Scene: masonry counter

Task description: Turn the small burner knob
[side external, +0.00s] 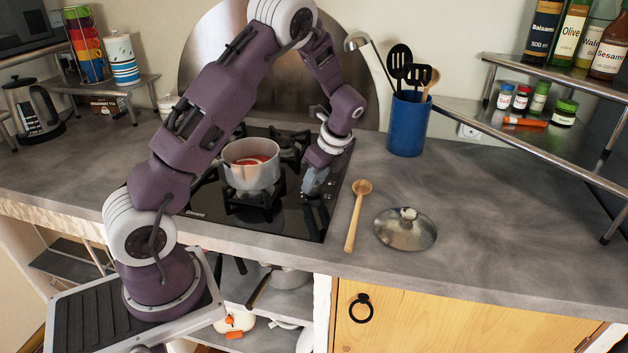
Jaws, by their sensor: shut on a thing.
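The black glass hob (268,224) is set into the counter, with a pot of red content (251,170) on its grates. My gripper (313,190) points down over the right side of the hob, just right of the pot. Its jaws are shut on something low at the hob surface. The small burner knob is not visible on its own; the gripper covers that spot, so I cannot make out the knob's shape or angle.
A wooden spoon (357,214) and a glass lid (405,229) lie on the counter right of the hob. A blue utensil holder (408,125) stands behind. The counter further right is clear. A metal shelf (560,150) stands at far right.

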